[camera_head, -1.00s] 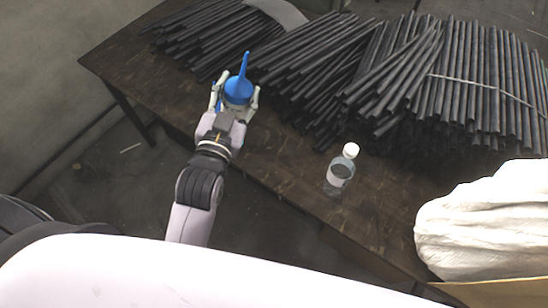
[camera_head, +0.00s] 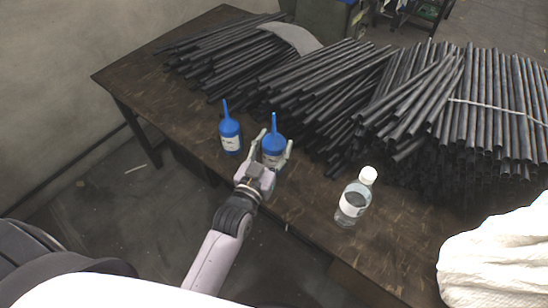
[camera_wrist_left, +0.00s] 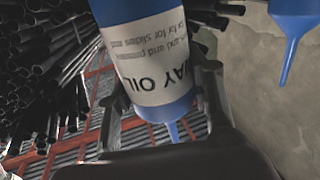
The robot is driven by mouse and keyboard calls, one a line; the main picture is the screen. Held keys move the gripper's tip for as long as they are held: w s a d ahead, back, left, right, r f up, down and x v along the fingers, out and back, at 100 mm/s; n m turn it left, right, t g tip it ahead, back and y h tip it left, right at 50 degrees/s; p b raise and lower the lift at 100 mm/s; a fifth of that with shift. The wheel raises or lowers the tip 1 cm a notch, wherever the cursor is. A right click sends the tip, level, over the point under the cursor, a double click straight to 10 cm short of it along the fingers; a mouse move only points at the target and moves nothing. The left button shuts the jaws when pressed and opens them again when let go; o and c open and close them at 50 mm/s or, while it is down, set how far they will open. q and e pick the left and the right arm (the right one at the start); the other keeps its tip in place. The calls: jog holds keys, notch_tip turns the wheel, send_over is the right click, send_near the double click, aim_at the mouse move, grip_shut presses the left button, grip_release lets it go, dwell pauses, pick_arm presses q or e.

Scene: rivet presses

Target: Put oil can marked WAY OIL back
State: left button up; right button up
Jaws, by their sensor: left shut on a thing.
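The oil can marked WAY OIL (camera_head: 273,152) is blue with a thin spout and a white label. My left gripper (camera_head: 274,147) is shut on its body, near the table's front edge. The can is upright; I cannot tell whether its base touches the table. In the left wrist view the can (camera_wrist_left: 155,68) fills the middle and its WAY OIL label reads upside down. A second blue can (camera_head: 230,137) of the same shape stands on the table just left of the held one. It shows partly in the wrist view (camera_wrist_left: 294,28). My right gripper is not in view.
The dark table (camera_head: 312,198) has several piles of black rods (camera_head: 315,85) behind the cans. A clear bottle with a white cap (camera_head: 354,203) stands to the right near the front edge. A white sack (camera_head: 500,255) is at the lower right.

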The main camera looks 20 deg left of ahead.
aim_at(269, 166)
pick_arm(q)
jog(key=shift+f+b, duration=0.3)
jog(key=shift+f, duration=1.95)
jog(key=shift+f, duration=0.15)
jog(key=o, duration=1.3)
jog(key=shift+o, duration=0.2)
jog(key=s+a, duration=0.1)
jog(key=s, duration=1.1)
